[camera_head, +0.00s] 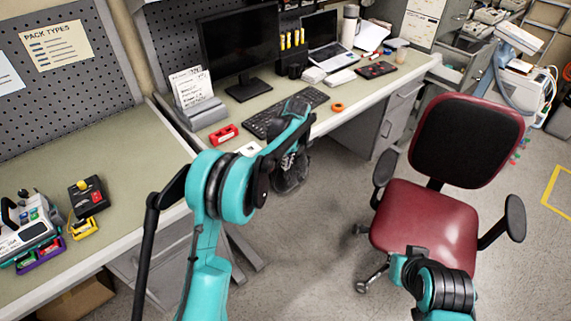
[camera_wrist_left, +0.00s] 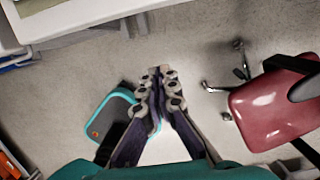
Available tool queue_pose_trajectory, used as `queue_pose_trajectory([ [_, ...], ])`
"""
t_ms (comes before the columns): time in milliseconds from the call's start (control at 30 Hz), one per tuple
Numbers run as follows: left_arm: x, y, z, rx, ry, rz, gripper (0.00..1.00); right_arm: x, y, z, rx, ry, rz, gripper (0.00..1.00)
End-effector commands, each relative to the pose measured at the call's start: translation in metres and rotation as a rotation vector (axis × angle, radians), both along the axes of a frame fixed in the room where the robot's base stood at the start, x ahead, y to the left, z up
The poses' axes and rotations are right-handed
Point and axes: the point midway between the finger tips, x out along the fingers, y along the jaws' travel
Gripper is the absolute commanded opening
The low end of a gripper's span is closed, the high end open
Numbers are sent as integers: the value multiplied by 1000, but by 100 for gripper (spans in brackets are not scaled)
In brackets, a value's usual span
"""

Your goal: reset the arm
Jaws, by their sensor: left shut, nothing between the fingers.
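My left arm comes in from the left of the head view, teal with black joints. My left gripper (camera_head: 290,178) hangs in front of the desk edge, partly hidden by its own wrist. In the left wrist view the gripper (camera_wrist_left: 160,82) points down over bare floor, with its fingers together and nothing between them. Part of my right arm (camera_head: 440,285) shows at the bottom right of the head view, but its gripper is outside the picture.
A desk (camera_head: 350,95) holds a monitor (camera_head: 238,40), keyboard (camera_head: 285,115) and laptop (camera_head: 325,38). A red chair (camera_head: 425,220) stands right of the left gripper. A workbench (camera_head: 110,150) at left holds a device (camera_head: 25,235) and a yellow-black unit (camera_head: 87,197). Grey floor (camera_head: 310,270) lies clear between.

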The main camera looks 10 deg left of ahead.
Motion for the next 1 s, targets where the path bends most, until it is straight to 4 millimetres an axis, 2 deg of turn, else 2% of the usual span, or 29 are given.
queue_pose_trajectory([
  [300, -1, 0, 1, -2, -2, 6, 0, 0, 0, 0, 0, 0, 0, 0],
  [367, -4, 1, 7, -6, -12, 28, 0, 0, 0, 0, 0, 0, 0, 0],
  [467, -17, 4, 27, -27, -47, 124, 0, 0, 0, 0, 0, 0, 0, 0],
  [567, -40, 8, 57, -67, -108, 289, 0, 0, 0, 0, 0, 0, 0, 0],
  [700, -84, 14, 98, -150, -204, 568, 0, 0, 0, 0, 0, 0, 0, 0],
  [833, -130, 19, 125, -241, -282, 831, 0, 0, 0, 0, 0, 0, 0, 0],
  [1000, -193, 24, 144, -382, -366, 1171, 0, 0, 0, 0, 0, 0, 0, 0],
])
